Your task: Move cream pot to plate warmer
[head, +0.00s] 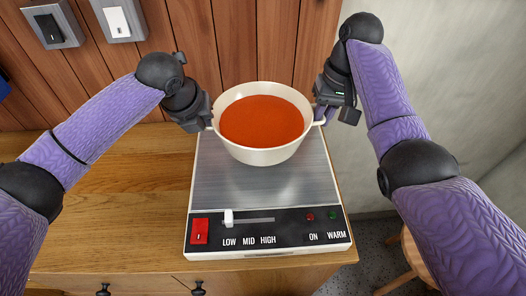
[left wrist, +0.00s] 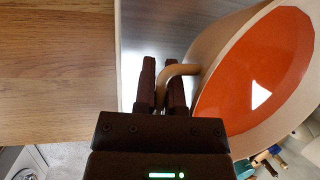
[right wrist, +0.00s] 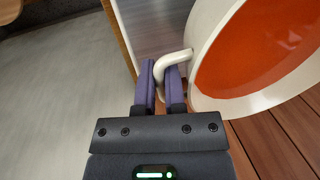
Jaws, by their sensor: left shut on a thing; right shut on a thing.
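The cream pot (head: 262,156), full of orange-red soup, is upright over the back part of the plate warmer (head: 250,190). I cannot tell whether its base touches the metal plate. My left gripper (head: 208,121) is shut on the pot's left handle, and that handle (left wrist: 182,70) shows between its fingers in the left wrist view. My right gripper (head: 322,113) is shut on the right handle, and that handle (right wrist: 172,62) shows between its fingers in the right wrist view. The warmer's front has a red switch (head: 200,231) and a slider (head: 229,217) near LOW.
The warmer stands on a wooden cabinet (head: 110,220) with bare top to its left. A wood-plank wall (head: 235,45) with two switches (head: 52,26) is behind. A plain wall (head: 455,80) and a wooden stool (head: 412,260) are at the right.

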